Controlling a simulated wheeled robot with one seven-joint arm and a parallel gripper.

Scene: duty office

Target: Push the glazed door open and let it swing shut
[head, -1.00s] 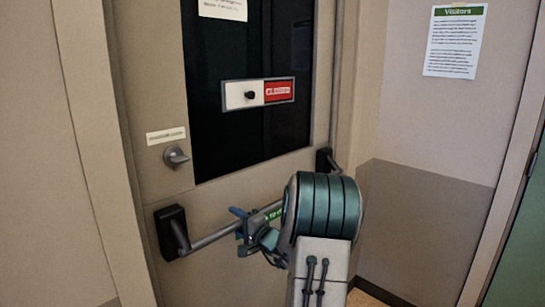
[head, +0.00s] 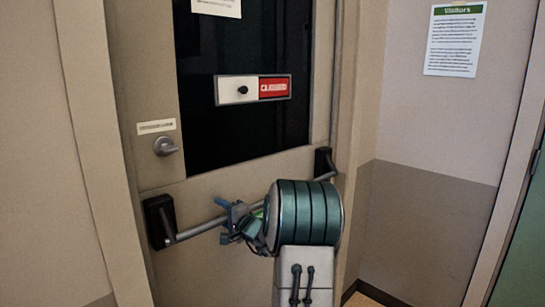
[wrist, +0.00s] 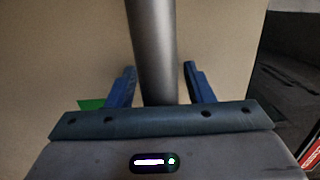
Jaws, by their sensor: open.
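The glazed door (head: 210,170) is beige with a dark glass pane (head: 240,130). A grey push bar (head: 205,229) crosses it below the glass, between a left black bracket (head: 159,221) and a right one (head: 324,162). My gripper (head: 226,220) is at the middle of the bar. In the wrist view, the bar (wrist: 151,45) passes between the two blue fingers of my gripper (wrist: 160,68), with a gap on the right side. The fingers are open. Whether the palm touches the bar is hidden. No clear opening shows at the door's left edge.
A grey thumb turn (head: 166,146) sits below a small label on the door. A red and white sign (head: 253,89) is on the glass. The side wall (head: 425,130) with a Visitors poster (head: 453,40) stands close on the right.

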